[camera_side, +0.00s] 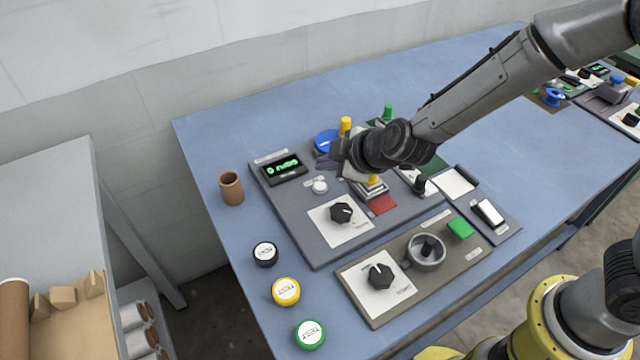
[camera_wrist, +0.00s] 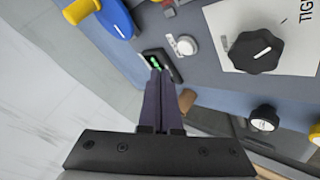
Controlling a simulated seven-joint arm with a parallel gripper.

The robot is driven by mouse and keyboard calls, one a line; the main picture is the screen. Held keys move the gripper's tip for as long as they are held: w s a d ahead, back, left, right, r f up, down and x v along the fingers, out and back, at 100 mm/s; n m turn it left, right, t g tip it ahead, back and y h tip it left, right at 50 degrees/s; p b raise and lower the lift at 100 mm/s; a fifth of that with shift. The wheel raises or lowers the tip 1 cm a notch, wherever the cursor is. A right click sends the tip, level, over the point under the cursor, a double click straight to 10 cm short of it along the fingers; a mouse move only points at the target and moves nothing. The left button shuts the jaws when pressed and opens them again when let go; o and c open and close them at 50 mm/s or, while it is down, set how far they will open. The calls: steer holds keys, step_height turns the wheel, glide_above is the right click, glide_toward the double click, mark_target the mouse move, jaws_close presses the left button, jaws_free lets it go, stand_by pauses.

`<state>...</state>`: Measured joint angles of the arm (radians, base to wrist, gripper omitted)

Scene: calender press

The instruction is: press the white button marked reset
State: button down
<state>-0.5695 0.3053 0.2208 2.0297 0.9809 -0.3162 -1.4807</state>
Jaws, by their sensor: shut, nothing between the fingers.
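The white round button (camera_side: 320,187) sits on the grey control panel, just below and right of the dark display with green digits (camera_side: 284,169). The button also shows in the wrist view (camera_wrist: 187,45), with a small label beside it that is too small to read. My gripper (camera_side: 324,163) is shut and empty above the panel, near the display and the button, and apart from the button. In the wrist view my gripper's fingers (camera_wrist: 160,76) are together and overlap the display's edge, with the button up and right of the tips.
A black knob on a white plate (camera_side: 341,213) lies below the button. A blue dial (camera_side: 327,141) and a yellow-topped lever (camera_side: 345,125) stand behind. A brown cup (camera_side: 231,188) and loose round buttons (camera_side: 286,291) stand left. A second panel (camera_side: 368,312) lies in front.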

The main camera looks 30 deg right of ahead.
steer(key=shift+r, duration=1.05)
